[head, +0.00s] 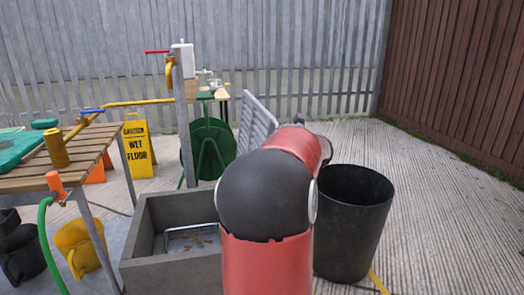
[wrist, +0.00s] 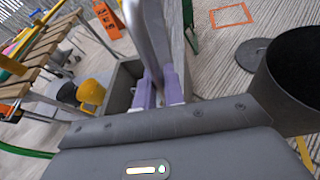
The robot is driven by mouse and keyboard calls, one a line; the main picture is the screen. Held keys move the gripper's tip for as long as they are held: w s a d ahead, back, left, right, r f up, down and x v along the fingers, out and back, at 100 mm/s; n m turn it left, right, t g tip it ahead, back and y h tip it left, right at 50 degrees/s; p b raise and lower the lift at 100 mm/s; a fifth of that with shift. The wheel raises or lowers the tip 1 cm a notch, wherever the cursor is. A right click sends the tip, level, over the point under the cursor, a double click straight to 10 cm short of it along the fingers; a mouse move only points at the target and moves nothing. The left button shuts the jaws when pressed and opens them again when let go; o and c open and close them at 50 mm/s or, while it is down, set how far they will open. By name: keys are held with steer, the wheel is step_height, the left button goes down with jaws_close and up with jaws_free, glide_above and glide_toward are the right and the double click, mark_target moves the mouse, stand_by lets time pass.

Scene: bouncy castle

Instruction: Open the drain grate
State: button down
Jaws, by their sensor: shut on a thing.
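The drain grate (head: 257,122) is a grey slatted metal panel. In the head view it stands tilted up steeply at the back right of the concrete drain box (head: 150,277), whose top is open. In the wrist view the grate (wrist: 149,35) shows nearly edge-on as a grey metal bar. My gripper (wrist: 159,90) has its pale purple fingers shut on the grate's edge. In the head view my red and black arm hides the gripper and the grate's lower part. Inside the box lies a wire basket (head: 192,237) with small brownish bits.
A black bin (head: 352,220) stands close to the right of my arm. A yellow wet-floor sign (head: 138,147) and a green hose reel (head: 210,150) stand behind. Floor is clear at far right.

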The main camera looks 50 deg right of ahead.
steer(key=shift+s+d+f, duration=0.3)
steer(key=shift+s+d, duration=0.35)
steer(key=shift+d, duration=0.25)
steer(key=c, duration=1.5)
jaws_free()
steer(key=v, duration=0.7)
steer(key=shift+s, duration=0.4)
